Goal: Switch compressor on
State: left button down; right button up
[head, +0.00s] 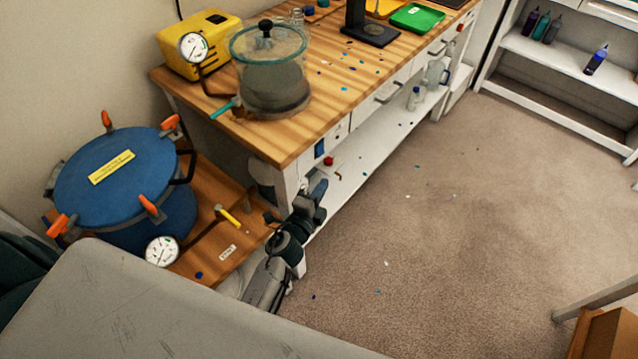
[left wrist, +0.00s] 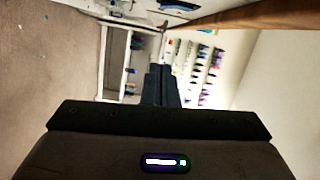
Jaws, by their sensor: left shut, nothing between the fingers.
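No machine labelled as a compressor can be made out. A red knob (head: 329,161) and a small blue panel (head: 319,148) show at the near end of the workbench front. My left gripper (head: 318,188) is just below and left of the knob, apart from it as far as I can tell. In the left wrist view its fingers (left wrist: 164,72) are together with nothing between them. A grey rounded object (head: 262,174), partly hidden by the bench, is under the bench's near corner. My right gripper is out of view.
A blue pressure pot (head: 120,185) with orange clamps and a gauge (head: 162,251) stands on a low wooden stand at left. On the workbench (head: 345,90) are a yellow pump (head: 205,45) and a clear-walled chamber (head: 270,75). The carpet (head: 430,220) at right is mostly clear.

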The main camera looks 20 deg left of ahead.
aim_at(321, 150)
pick_arm(q)
jog(key=w+a, duration=0.3)
jog(key=w, duration=0.6)
jog(key=shift+f+b, duration=0.4)
jog(key=shift+w+a+f+m+b, duration=0.1)
jog(key=shift+a+m+b, duration=0.25)
jog(key=shift+b, duration=0.25)
jog(key=shift+d, duration=0.1)
